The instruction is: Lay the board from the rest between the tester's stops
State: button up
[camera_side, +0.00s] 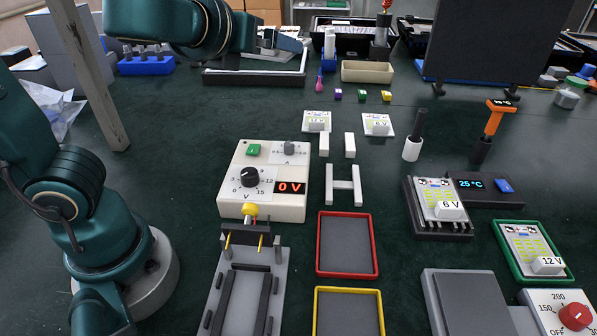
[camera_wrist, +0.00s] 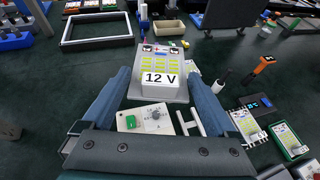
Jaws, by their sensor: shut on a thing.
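In the wrist view my gripper (camera_wrist: 158,84) is shut on a light grey board (camera_wrist: 157,62) marked 12 V, with yellow-green strips, held between its two blue-grey fingers. In the side view my gripper (camera_side: 285,43) is at the top, high over the back of the bench; the board is mostly hidden there. The tester (camera_side: 286,208) is a cream box with a dial and a display reading 0 V. Its grey bed (camera_side: 213,310) with dark stops (camera_side: 263,305) lies in front, empty. A white H-shaped rest (camera_side: 345,185) stands empty to the tester's right.
Two small boards (camera_side: 317,121) (camera_side: 378,124) lie behind the rest. Red (camera_side: 375,245) and yellow (camera_side: 381,315) trays are empty. A 6 V board (camera_side: 430,190) sits in a dark dock, and a 12 V board in a green tray (camera_side: 499,240). A dark panel (camera_side: 490,40) stands at back right.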

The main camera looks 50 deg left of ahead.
jog(key=shift+s+d+r+m+h, duration=0.25)
jog(key=shift+d+m+h, duration=0.15)
jog(key=shift+h, duration=0.2)
jog(key=shift+w+d+f+m+t+h, duration=0.1)
jog(key=shift+d+f+m+t+h, duration=0.15)
jog(key=shift+m+t+h, duration=0.15)
jog(key=s+a+f+g+y, duration=0.1)
jog(key=a+f, duration=0.2)
jog(key=a, duration=0.2)
jog(key=d+f+m+t+h, duration=0.1)
jog(key=d+f+m+h, duration=0.2)
jog(key=d+m+h, duration=0.15)
jog(key=w+r+n+y, duration=0.1)
jog(key=n+y, duration=0.1)
jog(key=w+r+n+g+y, duration=0.1)
jog(key=n+y, duration=0.1)
jog(key=r+n+g+y, duration=0.1)
jog(key=n+y, duration=0.1)
jog(key=n, duration=0.1)
jog(key=shift+w+a+r, duration=0.2)
jog(key=shift+w+a, duration=0.2)
jog(key=w+f+n+y, duration=0.1)
jog(key=f, duration=0.3)
jog(key=w+f+g+y, duration=0.1)
jog(key=f, duration=0.2)
jog(key=w+f+n+y, duration=0.1)
jog(key=f, duration=0.3)
jog(key=shift+w+f+n, duration=0.15)
jog(key=shift+f+n, duration=0.2)
